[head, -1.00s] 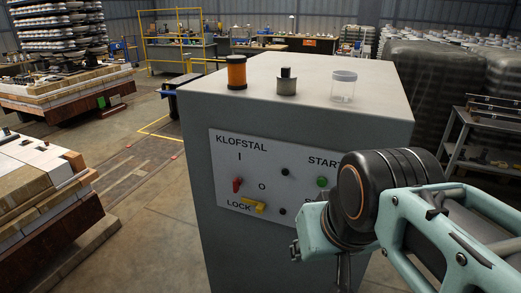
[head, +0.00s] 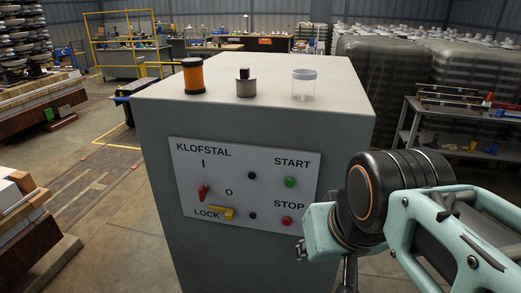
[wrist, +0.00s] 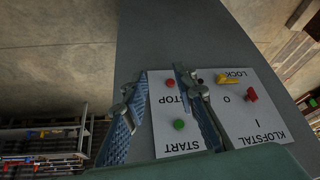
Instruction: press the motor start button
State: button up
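The green start button (head: 290,182) is on the right of the white panel (head: 240,170), under the word START. The red stop button (head: 287,220) is below it. In the wrist view, the start button (wrist: 179,124) appears between the fingers in the picture, with the stop button (wrist: 170,82) above it. My gripper (wrist: 160,73) is open and empty, its two blue padded fingers apart in front of the panel. I cannot tell its distance to the panel. In the head view, my arm is right of the panel and the fingers are mostly hidden.
The panel also has a red switch (head: 203,192) and a yellow lock lever (head: 224,212). A shelf (head: 455,135) stands at right.

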grip_shut()
dwell(1.3)
